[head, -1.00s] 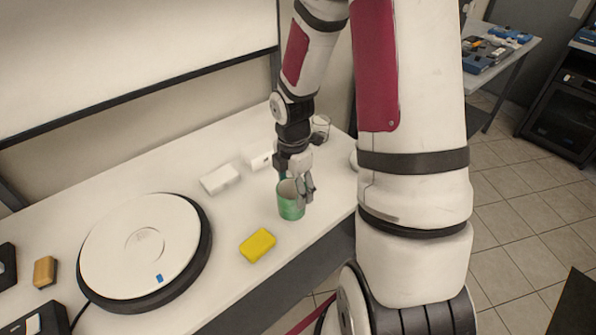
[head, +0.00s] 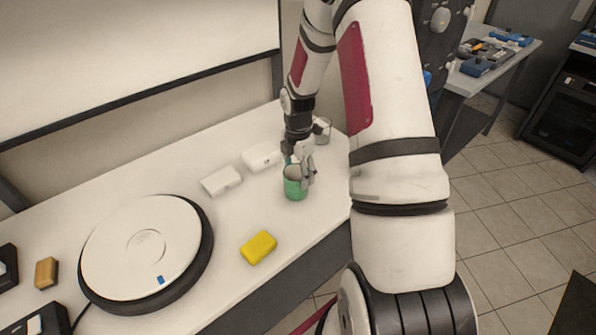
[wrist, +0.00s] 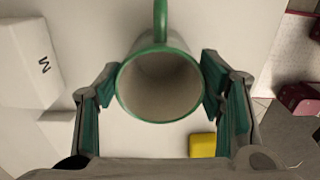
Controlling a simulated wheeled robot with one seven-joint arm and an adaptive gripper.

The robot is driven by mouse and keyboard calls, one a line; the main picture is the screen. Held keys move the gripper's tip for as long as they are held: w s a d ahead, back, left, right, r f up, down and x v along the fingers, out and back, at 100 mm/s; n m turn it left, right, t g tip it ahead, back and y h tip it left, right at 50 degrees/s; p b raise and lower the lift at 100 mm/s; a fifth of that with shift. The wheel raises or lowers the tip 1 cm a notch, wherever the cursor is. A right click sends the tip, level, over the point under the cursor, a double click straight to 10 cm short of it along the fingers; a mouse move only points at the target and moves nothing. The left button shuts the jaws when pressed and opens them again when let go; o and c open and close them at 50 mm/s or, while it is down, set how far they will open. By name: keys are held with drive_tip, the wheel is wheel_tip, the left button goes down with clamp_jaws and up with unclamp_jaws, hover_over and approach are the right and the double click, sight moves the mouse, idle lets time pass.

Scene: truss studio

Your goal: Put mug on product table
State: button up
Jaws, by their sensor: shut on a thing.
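The green mug (head: 295,189) is in my gripper (head: 301,170) over the right part of the white table. In the wrist view the mug (wrist: 160,122) has a green rim and a pale, empty inside, with its handle toward the top. The fingers of my gripper (wrist: 160,90) are shut on the mug from both sides. The mug looks upright. I cannot tell whether its bottom touches the table. The task calls for a product table; the white table (head: 225,255) is under the mug, and another table (head: 470,85) stands at the back right.
Two white boxes (head: 221,181) lie left of the mug, and a glass (head: 322,130) stands behind it. A yellow block (head: 258,247) and a round white turntable (head: 145,250) are further left. Several blue items (head: 478,66) lie on the back right table.

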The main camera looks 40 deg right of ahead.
drive_tip(key=o, duration=1.4)
drive_tip(key=shift+f, duration=0.1)
